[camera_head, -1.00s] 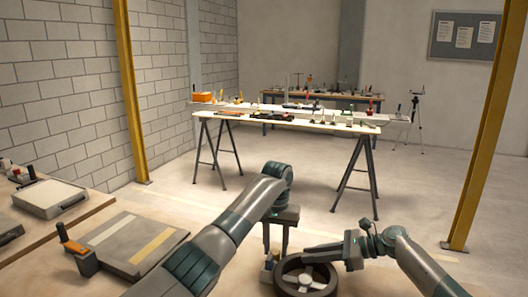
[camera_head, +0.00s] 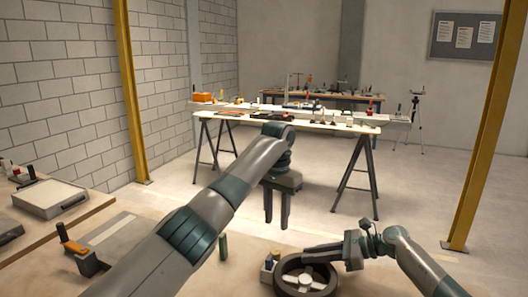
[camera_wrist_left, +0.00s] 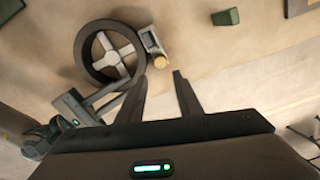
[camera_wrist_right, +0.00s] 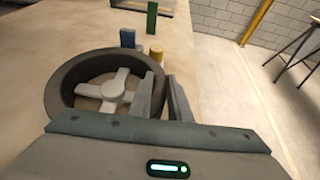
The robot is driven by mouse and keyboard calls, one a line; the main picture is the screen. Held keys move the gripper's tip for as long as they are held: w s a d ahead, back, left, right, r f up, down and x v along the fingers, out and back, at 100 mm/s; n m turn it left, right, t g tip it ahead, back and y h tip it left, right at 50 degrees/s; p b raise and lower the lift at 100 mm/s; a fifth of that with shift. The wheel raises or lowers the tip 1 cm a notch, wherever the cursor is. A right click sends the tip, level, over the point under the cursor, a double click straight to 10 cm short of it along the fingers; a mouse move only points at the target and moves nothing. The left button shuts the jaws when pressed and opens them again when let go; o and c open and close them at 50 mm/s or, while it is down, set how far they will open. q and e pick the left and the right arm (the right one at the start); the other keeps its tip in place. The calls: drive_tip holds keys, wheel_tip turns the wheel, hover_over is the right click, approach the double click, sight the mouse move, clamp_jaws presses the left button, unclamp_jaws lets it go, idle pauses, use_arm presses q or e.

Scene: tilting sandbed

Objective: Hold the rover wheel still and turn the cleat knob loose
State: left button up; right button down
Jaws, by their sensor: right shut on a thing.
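A small block with a yellow round knob (camera_wrist_left: 160,62) sits close beside the rim; the knob also shows in the right wrist view (camera_wrist_right: 157,53). My right gripper (camera_head: 308,253) is shut on the wheel's rim; its fingers partly hide the contact. My left gripper (camera_head: 276,227) is open and empty, raised clear of wheel and knob.
A green block (camera_head: 223,246) stands on the table left of the wheel. A trestle table (camera_head: 300,119) with tools stands beyond open floor.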

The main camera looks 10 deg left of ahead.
use_arm(q)
drive_tip(key=w+a+r+m+t+y, duration=0.1)
drive_tip(key=w+a+r+t, duration=0.2)
drive_tip(key=w, duration=0.7)
drive_tip(key=w+a+r+m+t+y, duration=0.1)
drive_tip(key=w+a+r+t, duration=0.3)
drive_tip(key=w+r+t, duration=0.4)
drive_tip(key=shift+w+a+r+m+t+y, duration=0.15)
drive_tip(key=shift+w+r+m+t+y, duration=0.25)
drive_tip(key=shift+w, duration=0.75)
drive_tip(key=n+g+h, duration=0.2)
drive_tip(key=g+h, duration=0.3)
drive_tip(key=g, duration=0.3)
approach(276, 251)
drive_tip(key=d+v, duration=0.1)
drive_tip(key=v, duration=0.3)
drive_tip(key=shift+a+f, duration=0.15)
drive_tip(key=shift+a, duration=0.4)
drive_tip(key=shift+f, duration=0.1)
drive_tip(key=x, duration=1.1)
drive_tip(key=shift+w+d+f, duration=0.1)
drive_tip(key=shift+w+f, duration=0.15)
drive_tip(key=shift+f, duration=0.1)
